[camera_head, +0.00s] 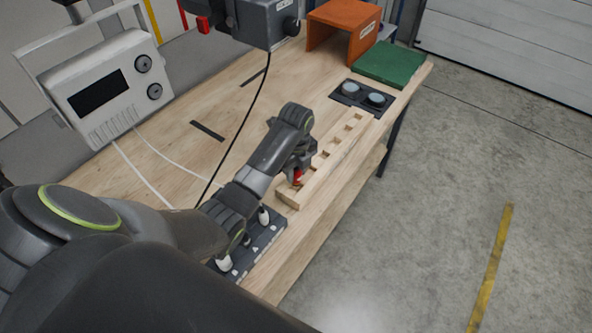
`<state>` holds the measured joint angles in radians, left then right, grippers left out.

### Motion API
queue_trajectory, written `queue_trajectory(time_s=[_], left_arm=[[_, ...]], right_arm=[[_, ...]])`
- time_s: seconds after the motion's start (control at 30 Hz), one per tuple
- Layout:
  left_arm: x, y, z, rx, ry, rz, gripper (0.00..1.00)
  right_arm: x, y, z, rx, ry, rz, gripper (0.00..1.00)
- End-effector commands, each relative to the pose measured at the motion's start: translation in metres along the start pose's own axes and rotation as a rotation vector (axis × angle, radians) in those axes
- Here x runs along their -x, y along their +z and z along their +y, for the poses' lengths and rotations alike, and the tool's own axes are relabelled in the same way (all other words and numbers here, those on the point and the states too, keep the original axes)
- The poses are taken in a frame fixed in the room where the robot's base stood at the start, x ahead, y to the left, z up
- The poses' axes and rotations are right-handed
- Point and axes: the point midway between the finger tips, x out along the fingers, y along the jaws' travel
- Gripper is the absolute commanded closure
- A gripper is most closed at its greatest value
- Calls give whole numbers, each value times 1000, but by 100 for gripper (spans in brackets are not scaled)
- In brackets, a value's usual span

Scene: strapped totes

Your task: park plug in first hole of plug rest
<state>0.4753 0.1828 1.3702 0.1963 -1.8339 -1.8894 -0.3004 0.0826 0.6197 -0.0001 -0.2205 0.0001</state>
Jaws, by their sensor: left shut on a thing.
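The plug rest is a long pale wooden bar (324,167) with a row of square holes, lying along the right part of the wooden table. My left gripper (295,177) is over the near end of the bar. It is shut on a red plug (297,178), of which only a small part shows. The arm hides much of the gripper and plug. I cannot tell whether the plug's lower end is inside a hole or just above it. My right gripper does not show.
A dark block with white pegs (262,239) stands at the near table edge. A dark holder with two round caps (361,97), a green mat (390,64) and an orange open box (345,27) are farther back. A white meter (106,88) stands left. A black cable crosses the table (238,128).

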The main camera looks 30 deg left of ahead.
Motion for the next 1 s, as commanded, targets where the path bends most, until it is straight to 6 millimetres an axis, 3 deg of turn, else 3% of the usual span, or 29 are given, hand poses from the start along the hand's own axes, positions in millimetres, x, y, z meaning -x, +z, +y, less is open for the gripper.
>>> queue_trajectory(time_s=[1.0], left_arm=[[-26, 0, 0, 0, 1, 1, 98]], right_arm=[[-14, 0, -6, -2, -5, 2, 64]])
